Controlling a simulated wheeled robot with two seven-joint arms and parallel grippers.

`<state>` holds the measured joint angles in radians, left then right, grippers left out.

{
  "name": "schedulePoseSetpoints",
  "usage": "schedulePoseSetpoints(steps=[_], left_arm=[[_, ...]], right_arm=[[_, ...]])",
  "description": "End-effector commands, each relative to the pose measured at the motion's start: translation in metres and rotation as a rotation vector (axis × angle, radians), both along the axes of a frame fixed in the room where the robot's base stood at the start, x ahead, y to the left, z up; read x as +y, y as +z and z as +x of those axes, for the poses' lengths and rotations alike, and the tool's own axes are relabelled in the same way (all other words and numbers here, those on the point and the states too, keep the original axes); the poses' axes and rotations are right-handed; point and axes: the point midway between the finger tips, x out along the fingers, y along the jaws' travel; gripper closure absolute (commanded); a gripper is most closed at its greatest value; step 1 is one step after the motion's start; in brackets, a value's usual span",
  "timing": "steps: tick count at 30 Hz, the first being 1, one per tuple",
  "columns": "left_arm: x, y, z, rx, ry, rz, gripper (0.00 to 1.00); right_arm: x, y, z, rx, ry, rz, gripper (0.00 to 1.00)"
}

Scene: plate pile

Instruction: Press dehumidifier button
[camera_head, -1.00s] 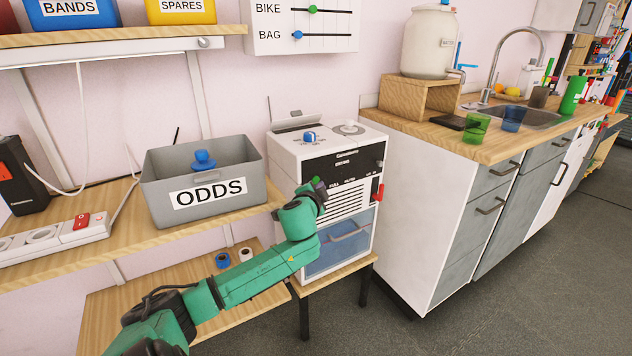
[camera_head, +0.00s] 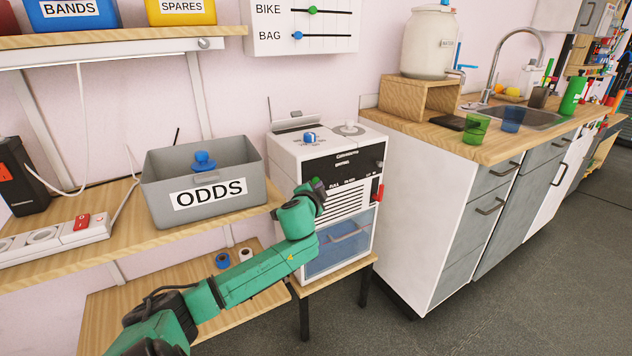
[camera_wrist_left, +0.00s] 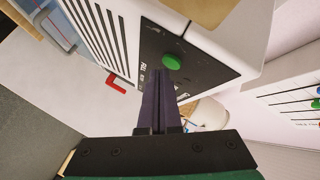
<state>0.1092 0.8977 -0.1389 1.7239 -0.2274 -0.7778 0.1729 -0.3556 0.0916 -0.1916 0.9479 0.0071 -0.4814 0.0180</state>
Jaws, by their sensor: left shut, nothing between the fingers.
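The dehumidifier (camera_head: 285,152) is a white box with a black front panel, a louvred grille and a blue tank window, standing on a small wooden stand. A round green button (camera_wrist_left: 172,62) sits on its black panel in the left wrist view. My left gripper (camera_head: 318,186) is in front of the panel in the head view and partly hides it. In the left wrist view the left gripper (camera_wrist_left: 159,72) is shut and empty, with its fingertips just beside the green button; I cannot tell whether they touch the panel. My right gripper is not in view.
A grey ODDS bin (camera_head: 165,180) stands on the wooden shelf left of the dehumidifier. A red lever (camera_head: 378,193) sticks out at the dehumidifier's right edge. A white cabinet (camera_head: 420,200) with a sink stands close on the right. Open floor lies in front.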

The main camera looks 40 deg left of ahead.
Motion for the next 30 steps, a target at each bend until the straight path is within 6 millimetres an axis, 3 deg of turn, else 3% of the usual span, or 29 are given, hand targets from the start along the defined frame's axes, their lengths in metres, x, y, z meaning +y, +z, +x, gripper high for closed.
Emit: schedulePoseSetpoints(steps=[30], left_arm=[[0.0096, 0.0008, 0.003, -0.001, 0.0, 0.001, 1.0]], right_arm=[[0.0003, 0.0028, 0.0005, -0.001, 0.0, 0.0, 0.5]])
